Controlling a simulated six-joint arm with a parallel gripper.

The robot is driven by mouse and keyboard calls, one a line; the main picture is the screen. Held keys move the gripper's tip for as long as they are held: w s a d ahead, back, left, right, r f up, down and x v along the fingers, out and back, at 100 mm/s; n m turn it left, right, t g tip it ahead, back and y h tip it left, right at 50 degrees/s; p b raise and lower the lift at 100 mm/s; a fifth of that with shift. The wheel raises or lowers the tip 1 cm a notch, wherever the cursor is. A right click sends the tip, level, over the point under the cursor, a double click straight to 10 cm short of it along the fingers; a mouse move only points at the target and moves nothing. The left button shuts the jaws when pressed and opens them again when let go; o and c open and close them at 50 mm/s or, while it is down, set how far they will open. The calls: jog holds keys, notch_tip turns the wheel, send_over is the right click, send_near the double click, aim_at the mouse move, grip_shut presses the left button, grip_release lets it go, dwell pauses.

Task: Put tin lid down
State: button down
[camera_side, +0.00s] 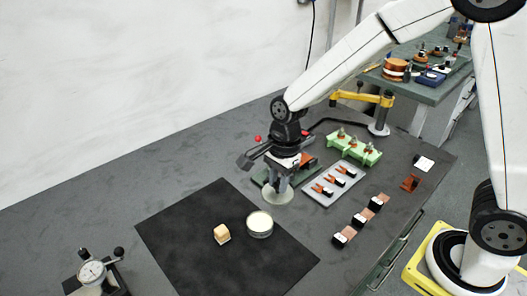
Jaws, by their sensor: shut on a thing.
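My gripper (281,188) points down over the grey bench, just beyond the far right edge of the black mat (180,235). It is shut on a pale round tin lid (277,195), which hangs below the fingers and looks slightly tilted. I cannot tell the exact gap between the lid and the bench. A round tin (260,225) with a pale top or contents stands on the mat, in front and to the left of the lid. A small tan block (221,234) sits on the mat to the left of the tin.
A white tray (325,192) with orange-and-black clips and a green rack (350,147) stand right of my gripper. Several copper-and-white pieces (359,219) lie in a row at the right. A dial gauge (93,273) stands at front left. The left bench is clear.

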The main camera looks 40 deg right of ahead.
jog(key=shift+w+f, duration=0.1)
jog(key=shift+w, duration=0.2)
jog(key=shift+w+a+f, duration=0.4)
jog(key=shift+w+f, duration=1.15)
jog(key=shift+w, duration=0.65)
jog(key=shift+w+a+f, duration=0.45)
jog(key=shift+w+f, duration=1.1)
jog(key=shift+w, duration=0.65)
jog(key=shift+w+a+f, duration=0.4)
jog(key=shift+w+f, duration=1.15)
jog(key=shift+w, duration=0.65)
jog(key=shift+w+f, duration=0.25)
jog(key=shift+f, duration=1.55)
jog(key=shift+f, duration=0.2)
